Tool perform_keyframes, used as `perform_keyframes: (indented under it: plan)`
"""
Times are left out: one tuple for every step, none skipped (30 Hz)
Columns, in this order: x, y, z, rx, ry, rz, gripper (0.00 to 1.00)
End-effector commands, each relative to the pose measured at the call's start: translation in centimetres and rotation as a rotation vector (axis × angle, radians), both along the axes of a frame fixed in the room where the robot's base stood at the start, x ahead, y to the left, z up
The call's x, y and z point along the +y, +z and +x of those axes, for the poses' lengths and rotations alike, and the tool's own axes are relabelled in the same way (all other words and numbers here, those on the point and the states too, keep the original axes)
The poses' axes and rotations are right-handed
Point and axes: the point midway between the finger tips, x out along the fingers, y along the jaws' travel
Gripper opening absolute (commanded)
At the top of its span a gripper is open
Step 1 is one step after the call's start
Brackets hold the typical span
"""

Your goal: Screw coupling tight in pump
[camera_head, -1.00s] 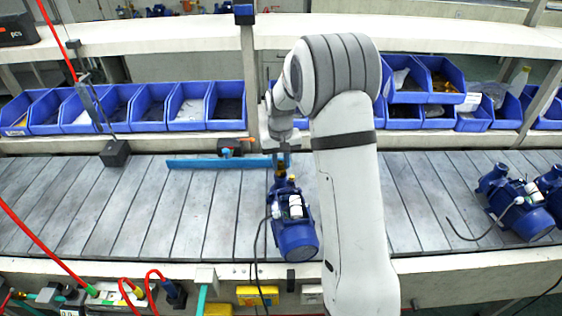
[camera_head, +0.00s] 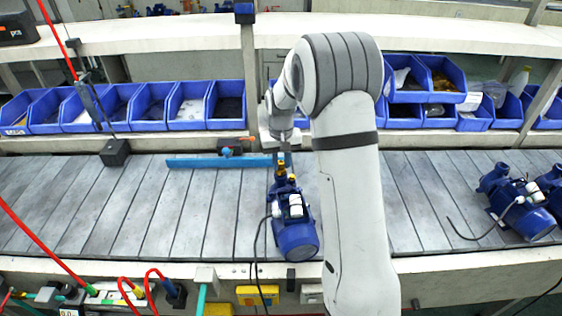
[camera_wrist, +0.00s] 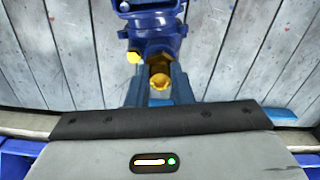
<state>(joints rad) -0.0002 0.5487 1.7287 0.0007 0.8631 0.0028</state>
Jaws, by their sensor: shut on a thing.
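The blue pump (camera_head: 296,236) lies on the slatted conveyor, its port end toward my gripper. In the wrist view its blue body (camera_wrist: 157,42) is at the top centre. The brass coupling (camera_wrist: 160,82) sits at the pump's near port, between my two blue-grey fingers. My gripper (camera_wrist: 159,92) is shut on it; in the head view my gripper (camera_head: 283,160) is over the port end. How deep the coupling sits in the port cannot be seen. A second, smaller brass fitting (camera_wrist: 133,57) sticks out beside it on the pump.
A blue rail (camera_head: 205,162) lies along the conveyor's back edge, close to my gripper. More blue pumps (camera_head: 525,212) stand at the right. Blue bins (camera_head: 150,105) line the shelf behind. A black cable (camera_head: 256,250) hangs from the pump. The conveyor left of the pump is clear.

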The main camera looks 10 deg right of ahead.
Motion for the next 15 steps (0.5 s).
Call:
perform_keyframes:
  plan:
    - [-0.01,0.03,0.01,0.0,0.0,0.0,0.0]
    - [-0.02,0.03,0.01,0.0,0.0,0.0,0.0]
    - [-0.02,0.03,0.01,0.0,0.0,0.0,0.0]
    - [-0.02,0.03,0.01,0.0,0.0,0.0,0.0]
    - [-0.03,0.03,0.01,0.0,0.0,0.0,0.0]
    - [-0.04,0.02,0.01,0.0,-0.001,0.0,0.0]
    - [-0.05,0.02,0.01,0.0,-0.001,0.0,0.0]
    - [-0.05,0.0,0.01,0.0,-0.002,0.0,0.0]
    - [-0.05,-0.02,0.01,0.0,-0.002,0.0,0.0]
    - [-0.05,-0.05,0.01,0.0,-0.002,0.0,0.0]
    - [-0.05,-0.08,0.01,0.0,-0.002,0.0,0.0]
    - [-0.05,-0.13,0.01,0.0,-0.002,0.0,0.0]
    - [-0.05,-0.17,0.0,0.0,-0.002,0.0,0.0]
    - [-0.05,-0.22,0.0,0.0,-0.002,0.0,0.0]
    - [-0.04,-0.28,0.0,0.0,-0.002,0.0,0.0]
